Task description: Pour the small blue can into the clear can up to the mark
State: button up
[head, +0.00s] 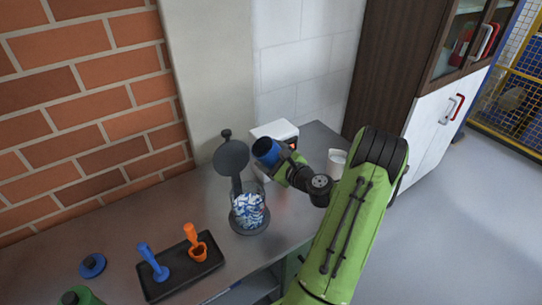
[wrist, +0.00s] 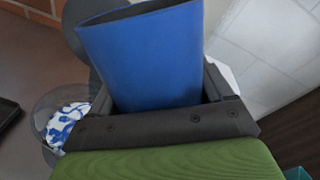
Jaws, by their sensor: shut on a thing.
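My gripper (head: 283,164) is shut on the small blue can (head: 266,150), which also fills the middle of the wrist view (wrist: 150,55). The blue can is lifted above the bench and tilted, with its dark open mouth facing up and left in the head view. Its contents cannot be seen. The clear can (head: 249,211) stands upright on the bench, below and left of the blue can. Blue-and-white pieces show inside it. In the wrist view the clear can (wrist: 62,125) is partly hidden at the left. I cannot make out the mark.
A dark round disc on a stem (head: 231,157) rises behind the clear can, close to the blue can. A black tray (head: 160,292) holds a blue and an orange tool. A white box (head: 272,131) and white cup (head: 337,160) stand behind. A blue lid (head: 92,265) lies left.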

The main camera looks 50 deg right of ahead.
aim_at(271, 140)
jog(key=r+m+t+p, duration=0.1)
jog(key=r+m+p, duration=0.1)
jog(key=m+p, duration=0.1)
jog(key=shift+m+p, duration=0.6)
jog(key=shift+m, duration=0.1)
jog(key=shift+m+t, duration=0.5)
jog(key=shift+m, duration=0.3)
notch_tip(271, 140, up, 6)
jog(key=p, duration=0.6)
jog(key=shift+r, duration=0.15)
